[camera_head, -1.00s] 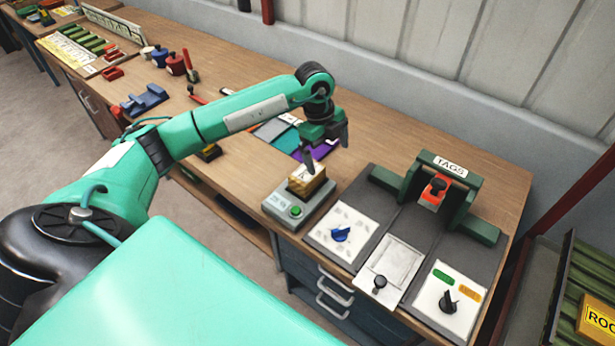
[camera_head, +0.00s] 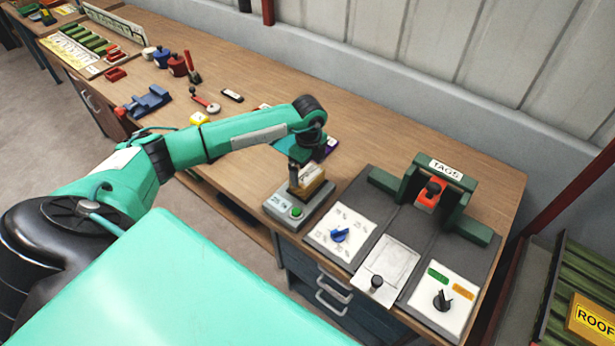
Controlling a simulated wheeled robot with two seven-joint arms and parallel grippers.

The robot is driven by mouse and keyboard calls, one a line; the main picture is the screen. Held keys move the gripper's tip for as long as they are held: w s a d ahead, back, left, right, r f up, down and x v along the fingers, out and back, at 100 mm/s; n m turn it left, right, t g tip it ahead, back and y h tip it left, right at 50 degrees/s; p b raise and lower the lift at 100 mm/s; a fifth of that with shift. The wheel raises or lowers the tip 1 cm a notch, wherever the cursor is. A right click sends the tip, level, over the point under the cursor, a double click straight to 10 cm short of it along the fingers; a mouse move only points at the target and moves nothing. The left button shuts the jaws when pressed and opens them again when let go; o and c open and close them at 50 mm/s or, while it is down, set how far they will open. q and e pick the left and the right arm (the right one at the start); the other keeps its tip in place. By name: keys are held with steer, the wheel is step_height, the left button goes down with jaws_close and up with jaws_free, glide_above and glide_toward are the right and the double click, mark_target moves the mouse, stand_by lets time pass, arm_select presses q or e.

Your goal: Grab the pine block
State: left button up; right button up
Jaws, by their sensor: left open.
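The pine block (camera_head: 311,183) is a light wooden block with a pale label, sitting on a small grey device (camera_head: 304,211) with a green button. My left gripper (camera_head: 304,182) points down at the block. One dark finger shows in front of the block's left side; the other finger is hidden or hard to make out. The gripper is open, and I cannot tell whether a finger touches the block. My right gripper is not in view.
A dark panel with a blue knob (camera_head: 339,235) and a green TAGS press (camera_head: 432,190) stands to the right. Coloured cards lie behind the gripper. Blue (camera_head: 148,101) and red tools lie further left. The bench's back strip is clear.

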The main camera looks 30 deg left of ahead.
mark_target(308, 173)
arm_select(q)
steer(key=f+p, duration=0.1)
steer(key=f, duration=0.2)
steer(key=shift+a+p, duration=0.2)
steer(key=shift+p, duration=0.15)
steer(key=shift+f, duration=0.5)
steer(key=c, duration=0.7)
steer(key=shift+c, duration=0.6)
steer(key=shift+r, duration=0.1)
